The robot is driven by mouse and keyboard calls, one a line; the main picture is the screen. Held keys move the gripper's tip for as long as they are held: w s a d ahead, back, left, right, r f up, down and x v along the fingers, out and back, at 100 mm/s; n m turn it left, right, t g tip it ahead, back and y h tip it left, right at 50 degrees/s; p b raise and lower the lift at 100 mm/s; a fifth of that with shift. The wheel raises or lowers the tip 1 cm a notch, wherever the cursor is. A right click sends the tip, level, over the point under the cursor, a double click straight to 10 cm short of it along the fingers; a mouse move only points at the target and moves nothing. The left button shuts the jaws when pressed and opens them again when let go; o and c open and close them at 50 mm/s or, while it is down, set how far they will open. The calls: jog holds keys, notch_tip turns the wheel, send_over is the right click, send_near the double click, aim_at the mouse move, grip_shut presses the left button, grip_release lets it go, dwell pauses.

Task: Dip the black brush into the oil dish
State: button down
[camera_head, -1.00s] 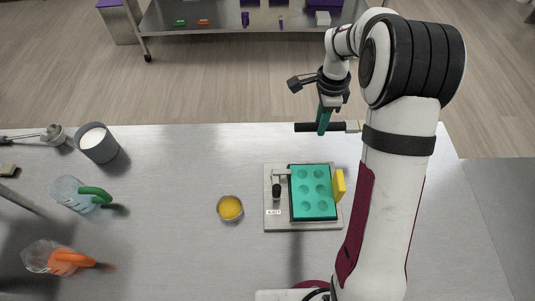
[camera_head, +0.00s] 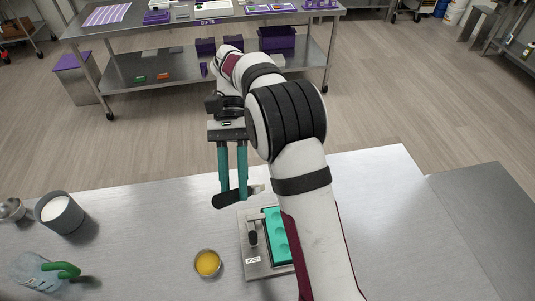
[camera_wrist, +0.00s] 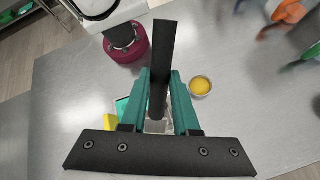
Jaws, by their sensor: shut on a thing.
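My gripper (camera_head: 232,188), with teal fingers pointing down, is shut on the black brush (camera_head: 228,200). The brush is held crosswise above the table's far part, its black handle to the left and a pale end to the right. In the wrist view the black brush (camera_wrist: 163,45) runs up between the teal fingers (camera_wrist: 162,90). The oil dish (camera_head: 207,276), a small round bowl of yellow oil, sits on the table nearer than the gripper and slightly left. It also shows in the wrist view (camera_wrist: 208,92), right of the fingers. The brush is apart from it.
A plate (camera_head: 256,268) with a teal mould (camera_head: 278,236) stands right of the dish, partly hidden by my arm. A grey cup (camera_head: 60,215) and a green-handled jug (camera_head: 35,272) stand at left. The table between cup and dish is clear.

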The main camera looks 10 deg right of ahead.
jog(key=s+a+f+m+y, duration=0.1)
jog(key=s+a+m+y, duration=0.2)
jog(key=a, duration=0.4)
jog(key=s+a+f+m+y, duration=0.1)
jog(key=a+m+y, duration=0.35)
jog(key=a, duration=0.25)
notch_tip(320, 180, down, 9)
jog(key=shift+d+g+y, duration=0.15)
jog(key=shift+g+y, duration=0.15)
jog(key=shift+y, duration=0.15)
jog(key=shift+w+r+n, duration=0.1)
jog(key=shift+w+n, duration=0.05)
jog(key=shift+n, duration=0.1)
jog(key=r, duration=0.1)
jog(key=a+r, duration=0.1)
jog(key=r, duration=0.1)
jog(key=shift+a+r, duration=0.3)
jog(key=shift+a, duration=0.1)
